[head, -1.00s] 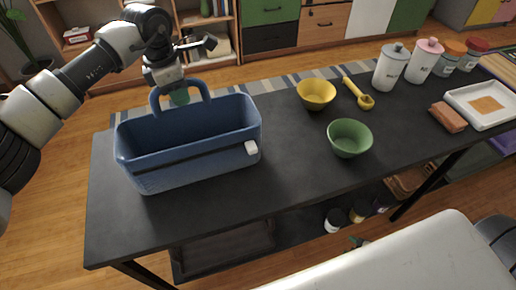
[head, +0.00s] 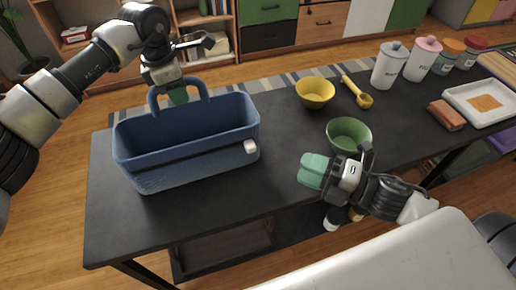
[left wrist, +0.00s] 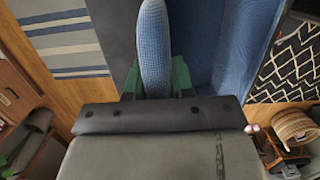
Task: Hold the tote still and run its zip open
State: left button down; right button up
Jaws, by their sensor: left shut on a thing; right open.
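The blue tote (head: 190,160) stands upright on the left part of the dark table, its top open to view. A dark zip line runs along its front side, with a white zip pull (head: 250,147) at the right end. My left gripper (head: 178,97) is shut on the tote's back handle (head: 160,95); the left wrist view shows the handle (left wrist: 153,45) between the green fingers.
A green bowl (head: 349,132) stands just behind my right gripper. A yellow bowl (head: 315,92) and yellow scoop (head: 358,92) lie farther back. Canisters (head: 390,65), a brown block (head: 447,115) and a white tray (head: 482,103) are at the right. The table between tote and right gripper is clear.

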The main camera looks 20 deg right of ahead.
aim_at(256, 151)
jog(key=shift+x, duration=5.95)
jog(key=shift+c, duration=0.3)
grip_shut()
